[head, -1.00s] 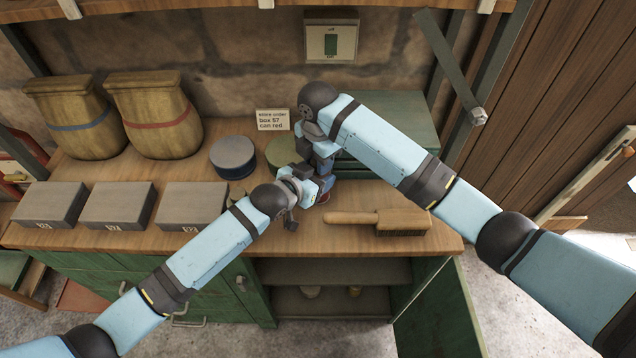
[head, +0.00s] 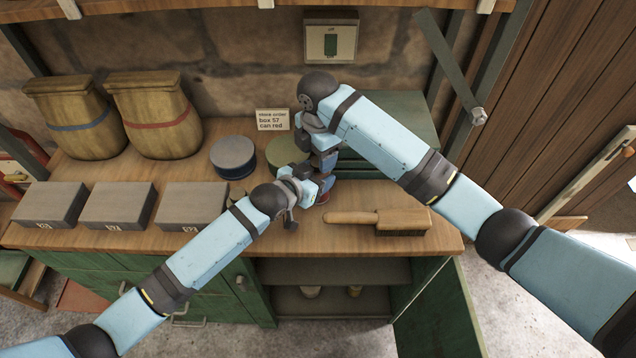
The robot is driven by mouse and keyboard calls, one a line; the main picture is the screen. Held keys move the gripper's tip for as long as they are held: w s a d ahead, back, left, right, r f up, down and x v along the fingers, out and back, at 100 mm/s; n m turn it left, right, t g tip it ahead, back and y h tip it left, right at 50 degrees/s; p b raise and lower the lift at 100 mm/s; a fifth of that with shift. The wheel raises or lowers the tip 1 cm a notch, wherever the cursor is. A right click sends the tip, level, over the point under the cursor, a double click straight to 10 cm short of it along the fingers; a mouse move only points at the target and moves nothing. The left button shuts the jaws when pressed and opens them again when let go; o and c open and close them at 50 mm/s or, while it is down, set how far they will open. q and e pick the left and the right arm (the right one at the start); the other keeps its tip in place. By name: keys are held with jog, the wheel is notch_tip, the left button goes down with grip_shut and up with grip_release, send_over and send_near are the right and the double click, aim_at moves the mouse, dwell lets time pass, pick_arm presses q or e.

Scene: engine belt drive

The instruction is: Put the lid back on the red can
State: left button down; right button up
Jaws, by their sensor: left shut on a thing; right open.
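The red can (head: 324,199) stands on the bench in the middle of the head view. Only a small red part of it shows; my grippers hide the rest. My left gripper (head: 318,187) reaches in from the left and is shut at the can's side, with its fingertips mostly hidden. My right gripper (head: 325,168) points down just above the can and is open. I cannot make out the lid; it may be hidden by the grippers.
A blue can (head: 233,157) and an olive-green can (head: 283,153) stand behind to the left. A brush (head: 385,220) lies to the right. Grey boxes (head: 117,206) line the left front. A note (head: 272,120) reads "box 57 can red". Two sacks (head: 152,115) stand back left.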

notch_tip(320, 180, up, 2)
jog(key=shift+r, duration=0.15)
jog(key=shift+c, duration=0.2)
jog(key=shift+r, duration=0.1)
jog(key=shift+c, duration=1.1)
jog(key=n, duration=0.1)
jog(key=r+n, duration=0.1)
jog(key=a+r, duration=0.1)
jog(key=shift+w+r+n, duration=0.1)
jog(key=shift+w+n, duration=0.15)
jog(key=shift+n, duration=0.15)
jog(key=shift+s+r+n, duration=0.1)
jog(key=shift+r+n, duration=0.35)
jog(key=shift+n, duration=0.65)
jog(key=shift+s+d+r+n, duration=0.1)
jog(key=shift+d+n, duration=0.4)
jog(key=shift+n, duration=0.3)
